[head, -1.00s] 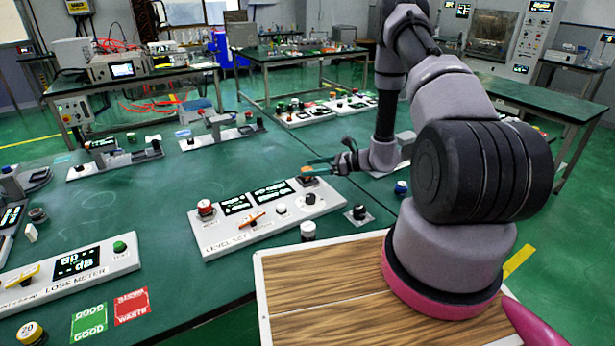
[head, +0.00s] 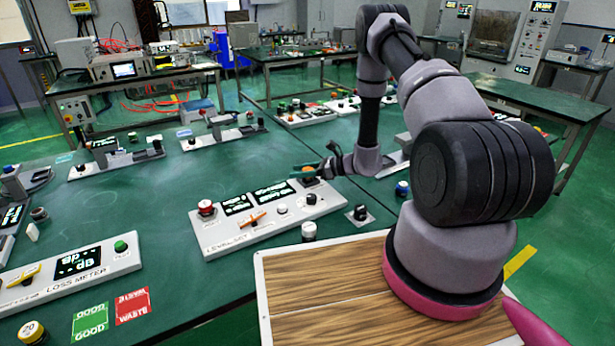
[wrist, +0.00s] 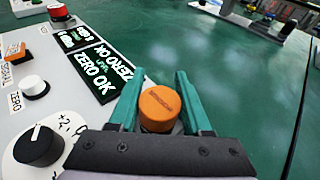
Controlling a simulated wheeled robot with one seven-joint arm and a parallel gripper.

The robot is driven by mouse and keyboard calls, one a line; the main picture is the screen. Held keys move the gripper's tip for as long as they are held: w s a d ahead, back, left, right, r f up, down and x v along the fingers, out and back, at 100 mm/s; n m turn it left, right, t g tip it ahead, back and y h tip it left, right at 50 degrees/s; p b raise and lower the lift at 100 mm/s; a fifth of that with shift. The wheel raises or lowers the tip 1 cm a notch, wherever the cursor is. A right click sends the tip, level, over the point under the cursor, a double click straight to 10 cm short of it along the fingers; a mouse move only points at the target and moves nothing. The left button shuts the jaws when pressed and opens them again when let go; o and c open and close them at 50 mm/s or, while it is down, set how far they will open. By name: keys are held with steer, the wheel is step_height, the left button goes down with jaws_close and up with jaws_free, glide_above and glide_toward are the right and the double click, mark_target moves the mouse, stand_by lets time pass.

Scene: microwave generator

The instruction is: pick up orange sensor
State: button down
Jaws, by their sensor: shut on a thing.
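The orange sensor (wrist: 159,108) is a short orange cylinder. In the wrist view it sits between the two teal fingers of my gripper (wrist: 160,103), which is shut on it. In the head view my gripper (head: 312,168) is over the right end of the white level set panel (head: 222,240). The sensor shows there only as a small orange patch (head: 309,169), partly hidden by the fingers. A dark socket lies just under it. I cannot tell how large the gap below the sensor is.
The panel carries a red button (head: 206,208), displays, an orange switch (head: 252,220) and a black knob (wrist: 39,145). A loss meter panel (head: 110,262) stands at the left. A wooden board (head: 325,290) is in front.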

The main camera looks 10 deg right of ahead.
step_height(320, 180, up, 10)
steer(key=shift+s, duration=0.15)
stand_by(0.5)
